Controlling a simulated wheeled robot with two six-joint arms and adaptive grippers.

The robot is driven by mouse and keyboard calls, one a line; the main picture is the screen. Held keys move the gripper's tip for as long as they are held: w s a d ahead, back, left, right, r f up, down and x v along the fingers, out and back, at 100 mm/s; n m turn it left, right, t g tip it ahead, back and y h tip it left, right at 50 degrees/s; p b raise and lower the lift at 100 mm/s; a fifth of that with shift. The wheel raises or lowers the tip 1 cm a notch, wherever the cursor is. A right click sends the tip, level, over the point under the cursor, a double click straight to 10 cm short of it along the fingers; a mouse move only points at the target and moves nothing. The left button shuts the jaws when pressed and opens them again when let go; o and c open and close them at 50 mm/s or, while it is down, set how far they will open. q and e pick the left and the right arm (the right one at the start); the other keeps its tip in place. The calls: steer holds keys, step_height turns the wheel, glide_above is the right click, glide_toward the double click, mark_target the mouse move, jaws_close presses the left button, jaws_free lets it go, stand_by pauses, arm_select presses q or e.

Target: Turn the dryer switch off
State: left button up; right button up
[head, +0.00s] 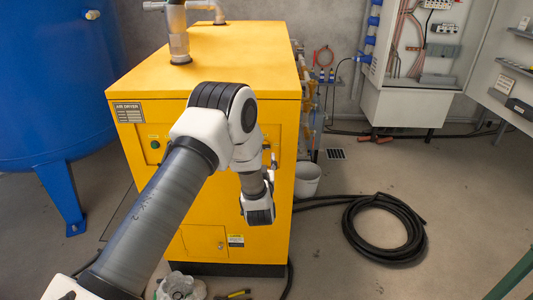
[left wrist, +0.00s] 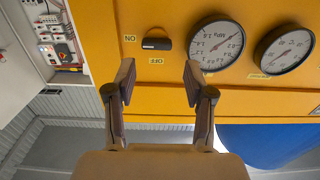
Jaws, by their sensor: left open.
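The yellow air dryer (head: 235,50) stands in the middle of the head view. The left wrist view is upside down and shows the dryer's panel. There the black switch handle (left wrist: 157,44) lies level, its left end toward the ON label (left wrist: 129,38). The OFF label (left wrist: 156,61) is just below the handle in the picture. My left gripper (left wrist: 159,82) is open and empty, its fingers pointing at the panel below the switch, apart from it. My right gripper is not in view.
Two round gauges (left wrist: 216,43) sit right of the switch in the wrist view. A blue tank (head: 60,80) stands left of the dryer. A white bucket (head: 307,180) and coiled black hose (head: 385,228) are on the floor at right. An open electrical cabinet (head: 410,75) is behind.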

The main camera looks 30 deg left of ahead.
arm_select(q)
steer(key=x, duration=0.5)
steer(key=shift+w, duration=0.45)
steer(key=shift+r, duration=0.1)
steer(key=c, duration=0.9)
steer(key=shift+o, duration=0.2)
